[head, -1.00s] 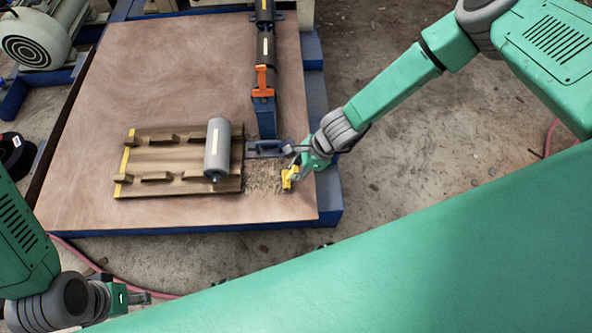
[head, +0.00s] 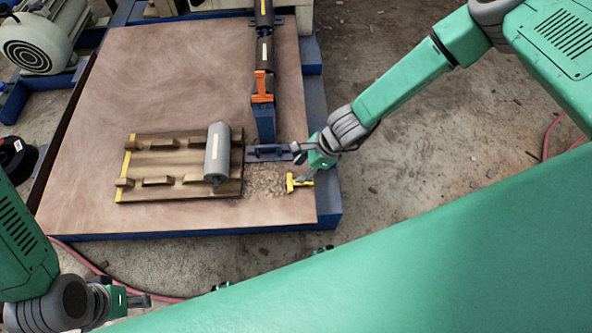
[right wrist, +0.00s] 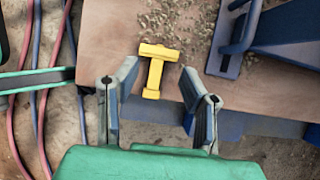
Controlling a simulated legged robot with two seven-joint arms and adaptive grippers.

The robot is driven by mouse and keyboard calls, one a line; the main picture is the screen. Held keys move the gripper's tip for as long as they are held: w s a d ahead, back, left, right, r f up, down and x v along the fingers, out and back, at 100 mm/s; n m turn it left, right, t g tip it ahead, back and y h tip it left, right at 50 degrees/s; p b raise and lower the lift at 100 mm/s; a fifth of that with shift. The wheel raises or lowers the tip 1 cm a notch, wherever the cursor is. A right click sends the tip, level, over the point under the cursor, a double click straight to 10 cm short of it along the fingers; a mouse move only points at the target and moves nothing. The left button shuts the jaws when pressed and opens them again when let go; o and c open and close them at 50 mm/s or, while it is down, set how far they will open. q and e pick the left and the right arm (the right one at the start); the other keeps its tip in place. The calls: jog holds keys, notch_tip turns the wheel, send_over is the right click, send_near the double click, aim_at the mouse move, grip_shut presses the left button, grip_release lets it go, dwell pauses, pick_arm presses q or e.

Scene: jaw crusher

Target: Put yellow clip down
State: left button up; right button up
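The yellow clip (head: 299,183) is T-shaped and lies near the right front corner of the brown tabletop, beside the gravel. In the right wrist view the yellow clip (right wrist: 155,68) lies between and just ahead of my spread fingertips, with gaps on both sides. My right gripper (right wrist: 158,72) is open and empty; in the head view my right gripper (head: 308,179) is right at the clip. My left gripper (head: 141,300) is at the lower left, away from the table; its finger opening is too small to judge.
A dark blue bracket (head: 268,153) and an orange clamp (head: 262,86) on a column are behind the clip.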

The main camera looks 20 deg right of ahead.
jog(key=p+v, duration=0.3)
jog(key=v, duration=0.6)
jog(key=s+f+n+g+h, duration=0.1)
jog(key=s+n+g+h, duration=0.1)
jog(key=s+n, duration=0.75)
jog(key=s+d+r+n+t+h, duration=0.1)
jog(key=s+d+r+n+h, duration=0.2)
jog(key=s+d+n, duration=0.5)
jog(key=s+r+n, duration=0.1)
jog(key=s+n, duration=0.1)
jog(key=n, duration=0.2)
jog(key=shift+d+r, duration=0.4)
jog(key=shift+s+r, duration=0.1)
jog(key=shift+s, duration=0.05)
notch_tip(320, 180, up, 6)
jog(key=p, duration=0.5)
jog(key=shift+f, duration=0.2)
